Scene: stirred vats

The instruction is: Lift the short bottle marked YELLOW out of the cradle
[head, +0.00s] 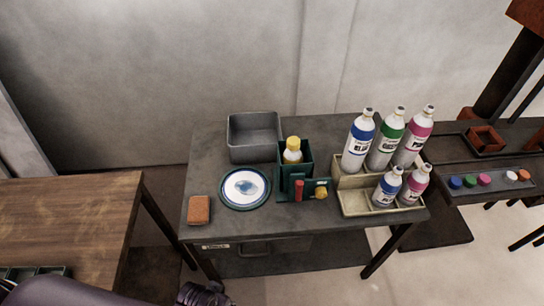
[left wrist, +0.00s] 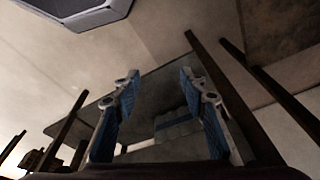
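In the head view only a purple part of my arm shows at the bottom edge, well in front of the table and away from the bottle. My right gripper is not in view.
A grey bin (head: 254,137) stands left behind the cradle. A round blue-white plate (head: 245,188) and an orange-brown block (head: 199,210) lie left. A cream rack (head: 355,203) with several blue, green and pink labelled bottles stands close right. A red item (head: 299,190) is in front.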

